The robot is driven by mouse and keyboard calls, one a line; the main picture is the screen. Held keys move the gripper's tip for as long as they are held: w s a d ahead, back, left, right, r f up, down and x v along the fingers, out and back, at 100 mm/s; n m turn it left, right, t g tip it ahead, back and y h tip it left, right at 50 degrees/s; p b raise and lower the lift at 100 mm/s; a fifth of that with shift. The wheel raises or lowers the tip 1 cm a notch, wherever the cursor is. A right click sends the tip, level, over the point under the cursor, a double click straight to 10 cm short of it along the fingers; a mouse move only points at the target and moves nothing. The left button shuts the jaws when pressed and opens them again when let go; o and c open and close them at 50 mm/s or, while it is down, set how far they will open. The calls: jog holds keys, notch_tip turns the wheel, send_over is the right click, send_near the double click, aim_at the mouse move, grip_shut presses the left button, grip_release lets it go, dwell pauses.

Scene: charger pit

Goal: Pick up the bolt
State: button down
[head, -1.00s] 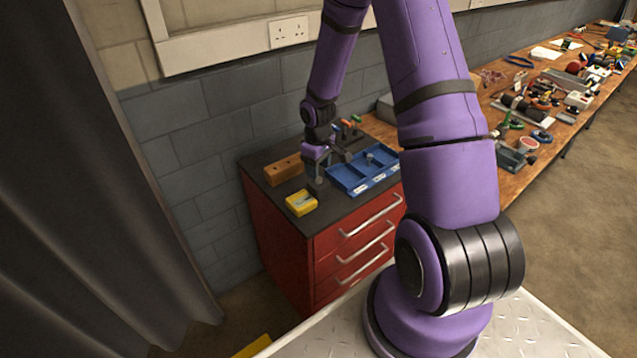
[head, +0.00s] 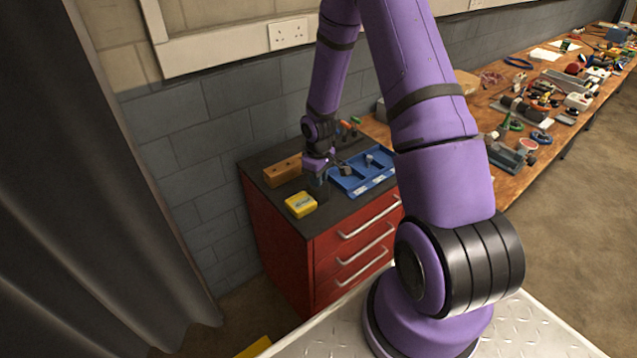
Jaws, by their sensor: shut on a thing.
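My gripper (head: 318,183) is low over the dark top of the red drawer cabinet, between the wooden block and the blue tray. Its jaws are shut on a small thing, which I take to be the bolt. The bolt itself is too small and too hidden by the fingers to make out. A dark part of the gripper's side reaches over the near left of the blue tray (head: 361,190). A small grey piece (head: 369,158) stands in the tray.
A yellow box (head: 300,205) lies at the cabinet's front left, close to the gripper. A wooden block (head: 283,171) lies behind it. The red cabinet (head: 290,262) stands against the block wall. A cluttered workbench (head: 482,125) runs off to the right. A grey curtain (head: 85,180) hangs at left.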

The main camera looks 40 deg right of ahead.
notch_tip(320, 180, up, 10)
dwell(0.6)
